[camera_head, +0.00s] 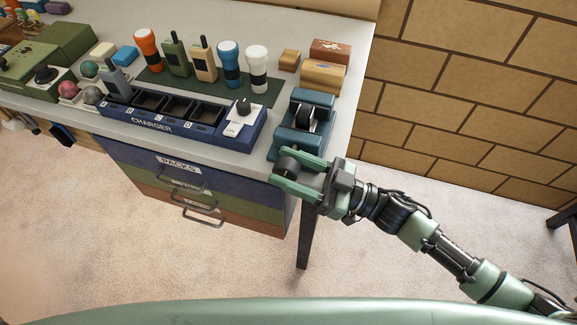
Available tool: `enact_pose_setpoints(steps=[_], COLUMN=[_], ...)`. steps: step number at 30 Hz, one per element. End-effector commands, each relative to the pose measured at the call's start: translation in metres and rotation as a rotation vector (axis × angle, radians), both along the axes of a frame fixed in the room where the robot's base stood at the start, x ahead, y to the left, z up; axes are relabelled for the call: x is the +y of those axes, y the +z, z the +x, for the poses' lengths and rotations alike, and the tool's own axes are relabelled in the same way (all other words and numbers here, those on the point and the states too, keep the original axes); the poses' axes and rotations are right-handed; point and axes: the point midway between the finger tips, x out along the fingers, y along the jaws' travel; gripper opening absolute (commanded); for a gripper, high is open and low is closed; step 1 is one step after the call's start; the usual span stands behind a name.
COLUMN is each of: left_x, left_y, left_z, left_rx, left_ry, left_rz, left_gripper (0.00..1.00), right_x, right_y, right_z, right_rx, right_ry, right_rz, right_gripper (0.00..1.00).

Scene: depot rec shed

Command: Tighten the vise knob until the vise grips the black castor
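The blue vise (283,139) stands at the front right corner of the bench. The black castor (306,119) sits between its jaws, its dark wheel and light bracket showing from above. I cannot tell whether the jaws touch it. The dark round vise knob (287,165) is on the vise's near side, just past the bench edge. My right gripper (285,167) reaches in from the right with its green fingers on both sides of the knob. The fingers appear closed on it. My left gripper is not in view.
Torches and radios stand on a green mat (265,92) behind. Wooden blocks (323,75) lie behind the vise. Drawers (200,180) hang below; open floor lies right.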

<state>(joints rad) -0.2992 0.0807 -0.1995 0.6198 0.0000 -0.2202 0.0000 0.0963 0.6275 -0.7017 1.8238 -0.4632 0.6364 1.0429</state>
Motion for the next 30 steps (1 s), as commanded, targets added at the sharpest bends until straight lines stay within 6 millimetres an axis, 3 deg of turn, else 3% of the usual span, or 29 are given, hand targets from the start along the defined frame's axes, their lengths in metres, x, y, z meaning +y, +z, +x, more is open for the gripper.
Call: enact_pose_setpoints(steps=[11,21,30], left_x=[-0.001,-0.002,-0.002], left_y=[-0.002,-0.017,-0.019], left_z=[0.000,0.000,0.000], left_rx=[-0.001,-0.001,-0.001], left_ry=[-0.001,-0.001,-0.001], left_rz=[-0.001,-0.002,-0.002], left_gripper=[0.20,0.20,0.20], right_x=[-0.006,-0.056,-0.072], right_y=[-0.003,-0.018,-0.019], right_z=[-0.002,-0.018,-0.024], right_rx=[0.002,0.002,0.000], right_ry=[-0.001,-0.001,0.000], right_rz=[-0.002,-0.003,0.000], right_gripper=[0.50,0.50,0.50])
